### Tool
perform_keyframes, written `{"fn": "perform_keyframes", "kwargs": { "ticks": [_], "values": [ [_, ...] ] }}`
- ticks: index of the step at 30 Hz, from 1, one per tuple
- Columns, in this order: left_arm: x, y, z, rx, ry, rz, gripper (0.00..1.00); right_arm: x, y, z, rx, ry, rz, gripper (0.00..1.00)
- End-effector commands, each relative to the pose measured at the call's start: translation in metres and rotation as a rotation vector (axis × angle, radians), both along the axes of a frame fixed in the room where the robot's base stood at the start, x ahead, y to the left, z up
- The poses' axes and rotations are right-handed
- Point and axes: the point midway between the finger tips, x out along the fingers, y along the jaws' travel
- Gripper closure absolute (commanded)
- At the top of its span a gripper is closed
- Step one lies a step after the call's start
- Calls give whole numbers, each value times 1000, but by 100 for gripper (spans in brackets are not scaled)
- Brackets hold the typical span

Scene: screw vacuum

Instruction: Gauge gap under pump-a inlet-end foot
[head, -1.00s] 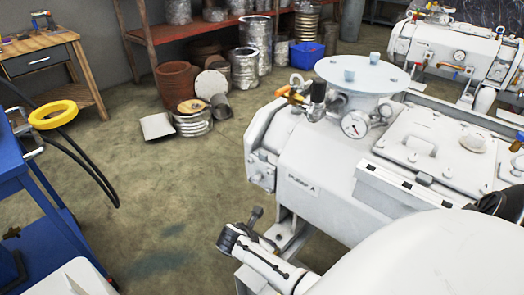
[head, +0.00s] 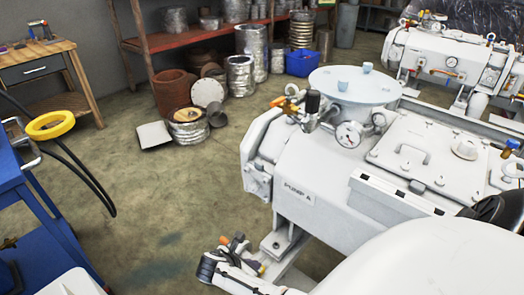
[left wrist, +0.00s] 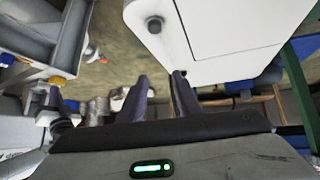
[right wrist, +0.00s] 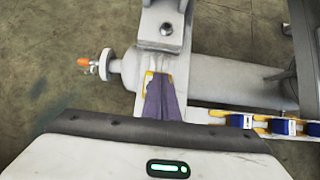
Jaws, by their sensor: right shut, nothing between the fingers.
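Pump A (head: 345,205), a white pump with its label on the side, stands at centre right in the head view. Its near foot (head: 277,241) is a light grey bracket with a bolt hole. In the right wrist view the foot (right wrist: 164,35) lies just beyond my right gripper (right wrist: 165,82), whose dark fingers are together and empty. Small yellow marks show by their tips. The gap under the foot cannot be made out. My left gripper (left wrist: 162,82) is open and empty, its fingers apart below a white box (left wrist: 215,35) in the left wrist view.
A horizontal grey cylinder (right wrist: 225,82) with an orange-handled valve (right wrist: 85,62) runs close to the foot. Blue-and-yellow items (right wrist: 240,121) sit to the right. A blue cart (head: 35,205) stands at the left. Open floor (head: 150,195) lies between cart and pump.

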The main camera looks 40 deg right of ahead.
Motion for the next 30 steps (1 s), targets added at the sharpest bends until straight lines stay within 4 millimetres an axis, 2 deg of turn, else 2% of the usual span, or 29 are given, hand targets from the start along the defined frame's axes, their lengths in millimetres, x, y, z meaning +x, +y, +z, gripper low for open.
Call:
{"fn": "perform_keyframes", "kwargs": {
  "ticks": [1, 10, 17, 24, 27, 30],
  "values": [
    [0, 1, 0, 1, 2, 2, 69, -7, 13, -9, 27, 15, 2, 100],
    [-2, 3, -4, 5, 7, 1, 69, -8, 14, -10, 27, 16, 3, 100],
    [-2, 4, 16, 9, 8, -2, 69, -8, 13, 7, 27, 17, 3, 100],
    [1, 4, 18, 3, -4, 2, 69, -6, 10, 7, 21, 13, 0, 100],
    [-2, 8, 24, 6, 8, 11, 69, -5, 7, 19, 15, 6, 2, 100],
    [-4, 13, 15, 12, 10, 15, 69, -6, 33, 13, 18, 5, 4, 100]
  ]
}}
